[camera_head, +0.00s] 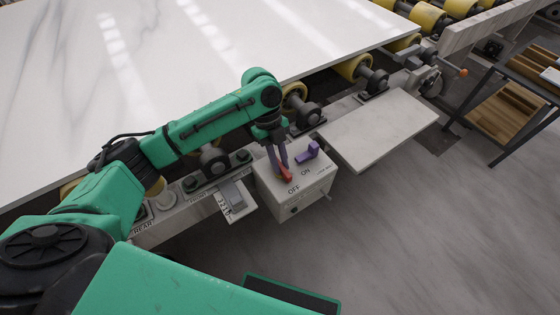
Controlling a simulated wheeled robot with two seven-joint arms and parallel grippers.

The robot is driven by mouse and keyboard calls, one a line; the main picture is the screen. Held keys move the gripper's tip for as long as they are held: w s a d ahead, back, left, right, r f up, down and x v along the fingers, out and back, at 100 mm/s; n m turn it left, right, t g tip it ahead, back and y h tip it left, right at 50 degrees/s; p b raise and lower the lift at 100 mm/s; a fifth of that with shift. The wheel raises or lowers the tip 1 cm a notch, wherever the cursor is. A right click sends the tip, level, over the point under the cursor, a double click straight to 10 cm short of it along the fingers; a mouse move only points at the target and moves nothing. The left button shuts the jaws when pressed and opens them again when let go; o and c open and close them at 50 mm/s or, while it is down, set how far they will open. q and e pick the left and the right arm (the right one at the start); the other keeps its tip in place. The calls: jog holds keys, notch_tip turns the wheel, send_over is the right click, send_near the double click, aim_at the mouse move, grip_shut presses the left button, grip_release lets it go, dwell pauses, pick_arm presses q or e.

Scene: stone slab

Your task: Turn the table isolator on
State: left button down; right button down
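The isolator is a light grey box (312,193) on the front edge of the machine, with OFF and ON marked on its top. A red piece (286,174) sits by the OFF mark. A purple block-shaped piece (307,152) sits by the ON mark. My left gripper (281,168) points down over the box, with its purple fingers at the red piece, which they partly hide. Whether the fingers are closed on it or only beside it, I cannot tell. My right gripper is not in view.
A large white stone slab (150,70) lies on yellow rollers (353,67) behind the box. A grey shelf (385,125) juts out right of the box. A small panel (235,199) is on its left. A dark-framed rack (490,105) stands far right. Open floor lies in front.

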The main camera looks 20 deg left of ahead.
pick_arm(q)
jog(key=shift+r+n+p, duration=0.25)
jog(key=shift+n+p, duration=0.15)
jog(key=shift+p, duration=0.45)
jog(key=n+t+p, duration=0.1)
jog(key=n+p, duration=0.3)
jog(key=p, duration=0.2)
jog(key=n+t+p, duration=0.2)
jog(key=n+p, duration=0.3)
jog(key=p, duration=0.1)
jog(key=n+t+p, duration=0.2)
jog(key=n+p, duration=0.2)
jog(key=p, duration=0.2)
jog(key=shift+s+r+h, duration=0.1)
jog(key=shift+s+h, duration=0.2)
jog(key=shift+s, duration=0.05)
jog(key=n+t+p, duration=0.1)
jog(key=n+p, duration=0.1)
jog(key=n, duration=0.1)
jog(key=shift+y, duration=0.4)
jog(key=shift+f+n+p, duration=0.2)
jog(key=shift+n+p, duration=0.2)
jog(key=shift+n, duration=0.2)
jog(key=c, duration=0.8)
grip_release()
jog(key=shift+f, duration=0.1)
